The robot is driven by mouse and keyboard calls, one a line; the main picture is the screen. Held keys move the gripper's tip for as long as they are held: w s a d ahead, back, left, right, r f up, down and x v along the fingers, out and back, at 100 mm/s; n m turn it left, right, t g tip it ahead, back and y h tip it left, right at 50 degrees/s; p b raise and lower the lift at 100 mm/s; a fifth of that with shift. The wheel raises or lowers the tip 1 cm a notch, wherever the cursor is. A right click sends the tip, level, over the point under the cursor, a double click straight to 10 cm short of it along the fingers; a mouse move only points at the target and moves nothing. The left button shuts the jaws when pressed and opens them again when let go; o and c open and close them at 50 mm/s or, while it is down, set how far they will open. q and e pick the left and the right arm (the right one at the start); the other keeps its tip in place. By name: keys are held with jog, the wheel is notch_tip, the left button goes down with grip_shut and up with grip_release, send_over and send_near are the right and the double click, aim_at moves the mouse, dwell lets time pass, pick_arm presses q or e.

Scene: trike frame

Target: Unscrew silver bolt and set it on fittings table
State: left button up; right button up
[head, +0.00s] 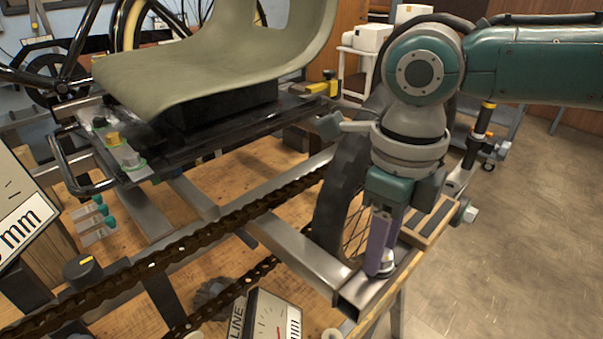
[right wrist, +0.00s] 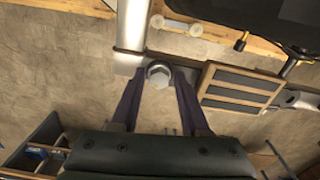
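The silver bolt (head: 387,266) is at the end of the grey square frame tube (head: 300,250) in the head view, low at the tip of my right gripper (head: 380,262). In the right wrist view its hexagonal head (right wrist: 158,75) lies between the two dark purple fingertips of the right gripper (right wrist: 158,80). One fingertip is on each side, close to the head. I cannot tell whether they press on it. The fingers point down in the head view. The bolt's shank is hidden. My left gripper is out of view. I cannot tell which surface is the fittings table.
A small wooden tray with dark compartments (head: 407,237) is right beside the bolt; it also shows in the right wrist view (right wrist: 224,101). A black wheel (head: 333,200) stands just left of the gripper. Rusty chains (head: 215,228) cross the wooden bench. Open floor (head: 530,230) lies to the right.

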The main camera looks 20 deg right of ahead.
jog(key=m, duration=0.7)
jog(key=shift+d, duration=0.1)
jog(key=m, duration=0.5)
jog(key=shift+d, duration=0.1)
grip_shut()
jog(key=n, duration=0.6)
jog(key=shift+n, duration=0.4)
jog(key=n, duration=0.5)
jog(key=shift+a, duration=0.2)
grip_release()
